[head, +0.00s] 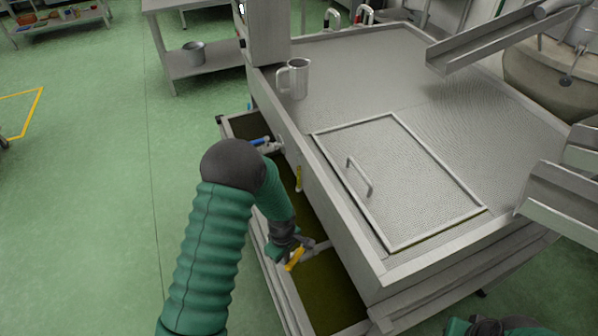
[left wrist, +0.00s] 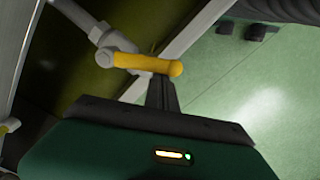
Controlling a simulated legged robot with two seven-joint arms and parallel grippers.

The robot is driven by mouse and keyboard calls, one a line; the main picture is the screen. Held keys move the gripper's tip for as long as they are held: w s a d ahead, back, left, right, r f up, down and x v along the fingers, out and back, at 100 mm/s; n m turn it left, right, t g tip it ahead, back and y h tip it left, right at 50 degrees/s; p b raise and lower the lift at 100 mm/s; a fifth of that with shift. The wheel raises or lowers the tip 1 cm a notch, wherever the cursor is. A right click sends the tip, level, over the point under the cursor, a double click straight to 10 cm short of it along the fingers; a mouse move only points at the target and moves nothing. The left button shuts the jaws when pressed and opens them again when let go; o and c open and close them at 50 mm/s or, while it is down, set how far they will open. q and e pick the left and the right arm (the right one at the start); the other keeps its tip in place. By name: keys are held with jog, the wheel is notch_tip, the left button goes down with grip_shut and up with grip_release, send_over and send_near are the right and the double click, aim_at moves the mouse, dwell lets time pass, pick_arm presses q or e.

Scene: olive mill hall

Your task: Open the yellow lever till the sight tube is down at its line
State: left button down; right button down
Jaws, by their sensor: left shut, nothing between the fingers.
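The yellow lever (head: 294,260) sits on a grey pipe valve low on the near side of the steel tank, above a trough. In the left wrist view the yellow lever (left wrist: 148,64) lies crosswise over the fingers. My left gripper (head: 299,242) is shut and empty at the lever; in the left wrist view its fingertips (left wrist: 161,82) are right against or just beside the lever's round end. Contact is hard to tell. The sight tube (head: 299,178) stands on the tank's side with yellow-green liquid in it; its line is too small to make out. My right gripper (head: 478,326) shows only partly at the bottom edge.
A blue lever (head: 260,141) is on another valve farther along the tank. A metal jug (head: 294,78) and a hatch with a handle (head: 360,176) are on the tank top. The trough (head: 336,290) holds dark greenish liquid.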

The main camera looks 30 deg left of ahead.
pick_arm(q)
jog(key=shift+d, duration=0.1)
jog(key=shift+s+d, duration=0.15)
jog(key=shift+d, duration=0.95)
jog(key=shift+s+d, duration=0.15)
jog(key=shift+d, duration=0.95)
dwell(5.7)
